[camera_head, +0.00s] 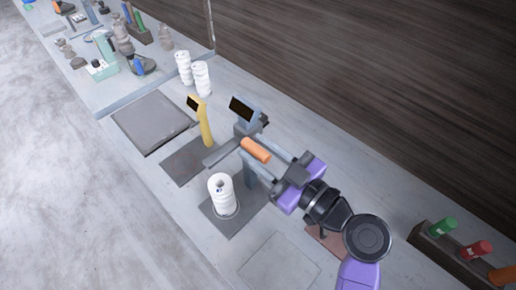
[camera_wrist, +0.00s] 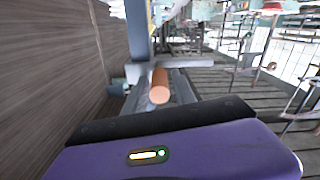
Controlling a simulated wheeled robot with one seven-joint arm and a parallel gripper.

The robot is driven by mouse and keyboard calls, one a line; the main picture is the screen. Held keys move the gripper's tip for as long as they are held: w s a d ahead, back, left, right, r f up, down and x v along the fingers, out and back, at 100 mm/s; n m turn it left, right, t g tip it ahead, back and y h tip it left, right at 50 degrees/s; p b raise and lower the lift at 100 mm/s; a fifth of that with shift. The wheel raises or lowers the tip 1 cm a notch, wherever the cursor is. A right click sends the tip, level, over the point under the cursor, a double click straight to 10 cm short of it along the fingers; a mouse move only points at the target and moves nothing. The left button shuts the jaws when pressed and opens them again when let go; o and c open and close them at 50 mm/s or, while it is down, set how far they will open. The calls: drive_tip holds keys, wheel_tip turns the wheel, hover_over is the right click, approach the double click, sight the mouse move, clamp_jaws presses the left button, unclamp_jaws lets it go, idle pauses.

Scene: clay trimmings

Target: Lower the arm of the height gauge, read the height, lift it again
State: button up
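The height gauge has a blue post with a black display (camera_head: 241,108), a grey arm (camera_head: 221,151) and an orange handle (camera_head: 257,151). The handle also shows end-on in the wrist view (camera_wrist: 159,88). A white ribbed cylinder (camera_head: 221,196) stands upright on the gauge's dark base plate (camera_head: 241,217), below and beside the arm. My gripper (camera_head: 254,147) is open, with its two fingers on either side of the orange handle. Gaps show beside the handle, so the fingers do not look closed on it. The display reading cannot be made out.
A yellow stand with a dark screen (camera_head: 204,122) is just behind the gauge, by a dark plate (camera_head: 185,163). Two white cylinders (camera_head: 201,78) stand farther back near the wall. A grey slab (camera_head: 151,121) lies at left. A rack of coloured handles (camera_head: 445,252) is at lower right.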

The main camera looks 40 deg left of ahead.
clamp_jaws()
idle(1.2)
